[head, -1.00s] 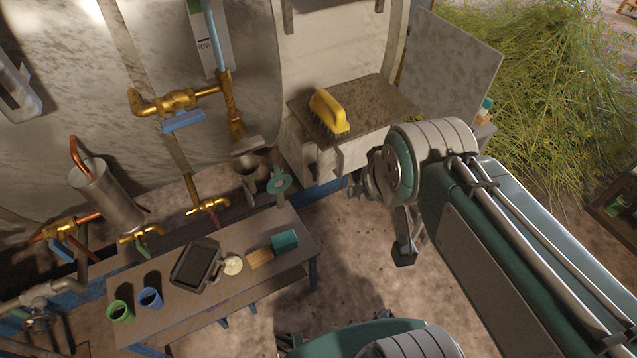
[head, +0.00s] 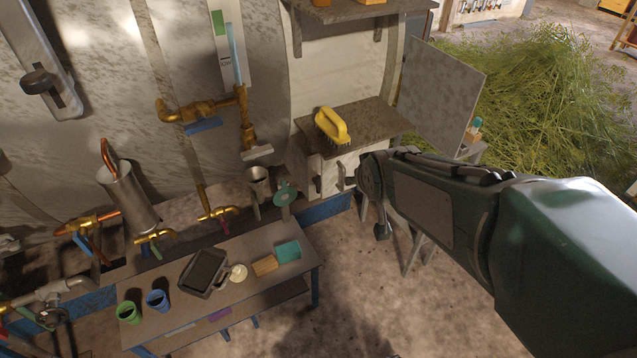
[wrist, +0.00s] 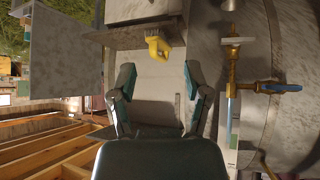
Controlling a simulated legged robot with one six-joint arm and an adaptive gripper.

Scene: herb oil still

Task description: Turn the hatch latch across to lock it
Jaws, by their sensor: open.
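A pale box-like housing (head: 330,168) stands under a brown shelf in the head view. Its front bears an upright bar (head: 318,186) and a small dark lever-like piece (head: 346,183); I cannot tell for sure which is the latch. My gripper is mostly hidden behind my arm at the right of the housing in the head view. In the wrist view my gripper (wrist: 157,85) is open and empty, its two fingers well apart before a pale surface. That view looks upside down, with the housing (wrist: 145,9) at its top edge.
A yellow brush (head: 332,124) lies on the brown shelf (head: 375,128). A grey panel (head: 440,95) stands to the right, before cut herbs. Brass pipes with a blue-handled valve (head: 203,125) are at left. A low bench (head: 225,310) holds cups, a tray and blocks. Floor below my arm is clear.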

